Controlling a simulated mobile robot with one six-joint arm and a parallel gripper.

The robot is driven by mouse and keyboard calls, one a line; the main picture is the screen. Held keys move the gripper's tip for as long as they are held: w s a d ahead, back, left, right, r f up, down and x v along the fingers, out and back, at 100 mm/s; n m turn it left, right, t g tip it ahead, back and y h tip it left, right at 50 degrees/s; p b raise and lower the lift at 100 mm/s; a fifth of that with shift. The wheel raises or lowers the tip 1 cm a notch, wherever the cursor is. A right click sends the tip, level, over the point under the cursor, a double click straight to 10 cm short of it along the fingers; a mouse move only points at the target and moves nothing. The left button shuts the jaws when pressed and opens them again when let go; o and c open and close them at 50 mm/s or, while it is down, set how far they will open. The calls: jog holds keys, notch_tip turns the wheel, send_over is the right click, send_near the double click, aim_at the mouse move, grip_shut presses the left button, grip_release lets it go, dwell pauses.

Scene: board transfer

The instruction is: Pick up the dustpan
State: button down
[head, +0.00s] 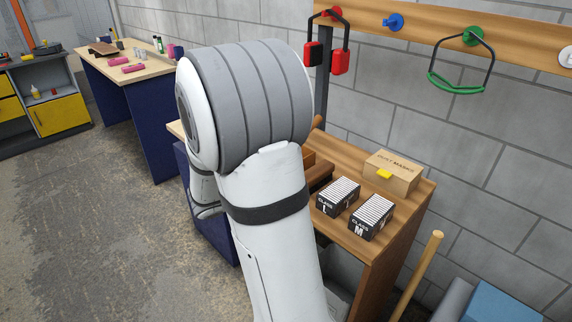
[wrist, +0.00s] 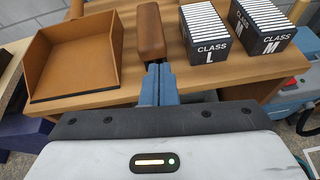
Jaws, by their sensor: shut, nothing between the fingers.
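A tan, open-fronted dustpan (wrist: 75,62) with a dark front lip lies on the wooden table at the left of the wrist view. My gripper is hidden in the head view.
Two black card boxes, class L (head: 338,197) and class M (head: 371,217), stand on the wooden table (head: 345,240). A dust mask carton (head: 392,173) is behind them. A wooden pole (head: 418,272) leans at the table's right. Ear defenders (head: 328,45) hang on the wall rail.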

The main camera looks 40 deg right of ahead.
aim_at(316, 169)
jog(key=shift+n+h, duration=0.3)
jog(key=shift+n, duration=0.3)
jog(key=d, duration=0.4)
jog(key=w+d+p, duration=0.1)
jog(key=d, duration=0.3)
jog(key=w+d, duration=0.1)
jog(key=d, duration=0.4)
jog(key=shift+w, duration=0.15)
jog(key=shift+a+f+p, duration=0.15)
jog(key=shift+f+p, duration=0.15)
jog(key=shift+f, duration=0.25)
jog(key=shift+w+f+b, duration=0.1)
jog(key=shift+f+b, duration=0.25)
jog(key=shift+b, duration=0.2)
jog(key=shift+a, duration=0.1)
